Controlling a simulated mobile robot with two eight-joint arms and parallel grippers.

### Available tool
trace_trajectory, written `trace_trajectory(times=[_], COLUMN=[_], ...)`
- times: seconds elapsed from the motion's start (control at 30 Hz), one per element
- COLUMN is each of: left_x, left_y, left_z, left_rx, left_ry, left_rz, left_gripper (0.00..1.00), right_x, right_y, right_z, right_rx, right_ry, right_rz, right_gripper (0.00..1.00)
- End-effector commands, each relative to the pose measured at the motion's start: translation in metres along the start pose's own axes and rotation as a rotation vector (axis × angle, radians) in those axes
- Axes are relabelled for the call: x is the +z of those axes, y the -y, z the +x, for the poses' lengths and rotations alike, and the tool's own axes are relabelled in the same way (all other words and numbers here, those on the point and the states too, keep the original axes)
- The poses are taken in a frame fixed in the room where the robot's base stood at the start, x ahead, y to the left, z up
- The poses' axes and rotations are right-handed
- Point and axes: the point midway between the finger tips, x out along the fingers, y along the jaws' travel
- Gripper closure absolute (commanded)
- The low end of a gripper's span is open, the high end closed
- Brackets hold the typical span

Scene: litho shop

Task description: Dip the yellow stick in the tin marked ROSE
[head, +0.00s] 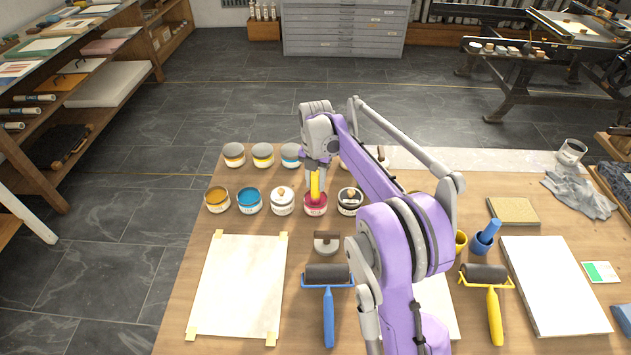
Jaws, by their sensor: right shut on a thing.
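My right gripper (316,165) is shut on the yellow stick (315,184) and holds it upright over the row of tins. The stick's lower end is at the mouth of a tin with pink-red ink (316,209). It looks to be inside the rim, but how deep it reaches I cannot tell. The lettering on that tin's label is too small to read surely. My left gripper is not in view.
In the same row stand an amber tin (217,200), a blue tin (250,201), a white tin (282,202) and a black tin (350,201). Lidded tins (263,155) stand behind. A blue-handled roller (328,290) and a taped sheet (238,290) lie in front.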

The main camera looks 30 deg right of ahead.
Motion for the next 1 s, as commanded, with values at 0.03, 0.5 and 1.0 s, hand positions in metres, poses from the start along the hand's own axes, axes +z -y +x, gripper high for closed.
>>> trace_trajectory(times=[0.03, 0.5, 1.0], left_x=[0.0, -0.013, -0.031], left_y=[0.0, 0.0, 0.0], left_z=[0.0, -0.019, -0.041], left_rx=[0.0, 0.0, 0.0], left_ry=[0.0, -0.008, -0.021], left_rz=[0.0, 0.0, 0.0], left_gripper=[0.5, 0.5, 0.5], right_x=[-0.001, 0.0, 0.0], right_y=[0.0, 0.0, 0.0], right_z=[0.001, -0.031, -0.07], right_rx=[-0.001, 0.0, 0.0], right_ry=[-0.002, 0.0, 0.0], right_rz=[0.0, 0.0, 0.0], right_gripper=[1.0, 1.0, 1.0])
